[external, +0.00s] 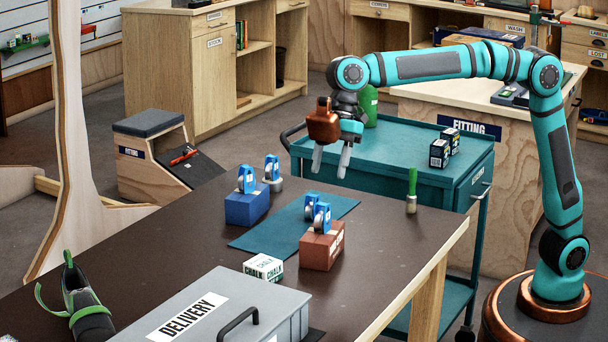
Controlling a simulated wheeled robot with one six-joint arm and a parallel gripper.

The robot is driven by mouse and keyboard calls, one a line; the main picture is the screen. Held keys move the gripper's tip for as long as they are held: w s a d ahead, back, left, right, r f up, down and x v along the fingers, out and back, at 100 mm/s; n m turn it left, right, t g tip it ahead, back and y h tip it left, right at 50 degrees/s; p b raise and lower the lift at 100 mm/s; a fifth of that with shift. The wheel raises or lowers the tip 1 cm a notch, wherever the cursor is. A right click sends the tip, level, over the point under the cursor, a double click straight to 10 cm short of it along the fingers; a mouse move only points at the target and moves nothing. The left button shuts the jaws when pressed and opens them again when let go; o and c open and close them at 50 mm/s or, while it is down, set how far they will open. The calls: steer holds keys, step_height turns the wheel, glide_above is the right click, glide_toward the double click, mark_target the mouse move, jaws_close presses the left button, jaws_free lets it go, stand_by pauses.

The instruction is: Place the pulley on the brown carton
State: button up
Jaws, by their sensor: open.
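The brown carton (322,250) stands on the dark table, near the front edge of a teal mat. A blue pulley with a silver wheel (322,218) shows on top of it. A blue carton (246,208) to the left bears another blue pulley (247,180). A further blue pulley (272,168) sits on a small grey cylinder behind. My gripper (331,164) is open and empty, fingers down, higher than the brown carton and apart from all pulleys.
The teal mat (262,240) lies between the cartons. A white chalk box (263,267), a grey delivery case (225,305) and a climbing shoe (80,300) are nearer the front. A green-handled brush (411,190) stands at right. A teal cart (400,160) is behind the table.

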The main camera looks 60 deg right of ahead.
steer(key=shift+d+r, duration=0.1)
steer(key=shift+r, duration=0.05)
steer(key=shift+d, duration=0.1)
steer(key=w+d+r+m+t, duration=0.1)
steer(key=d+r+m+t, duration=0.25)
steer(key=d, duration=0.85)
steer(key=d+r+m+t, duration=0.2)
steer(key=d+r, duration=0.2)
steer(key=d, duration=0.7)
steer(key=w+d+r+m+t, duration=0.1)
steer(key=d+r+m+t, duration=0.2)
steer(key=d, duration=0.9)
steer(key=s+d+f+m+t+h, duration=0.1)
steer(key=s+d+m+t, duration=0.3)
steer(key=s+d, duration=0.6)
steer(key=s+d+m+t+h, duration=0.3)
steer(key=s+d+m+t, duration=0.2)
steer(key=s+d, duration=0.5)
steer(key=d, duration=0.6)
steer(key=shift+s+d+f+h, duration=0.2)
steer(key=shift+d+f+h, duration=0.1)
steer(key=shift+f, duration=0.05)
steer(key=shift+o, duration=0.4)
steer(key=shift+m, duration=0.25)
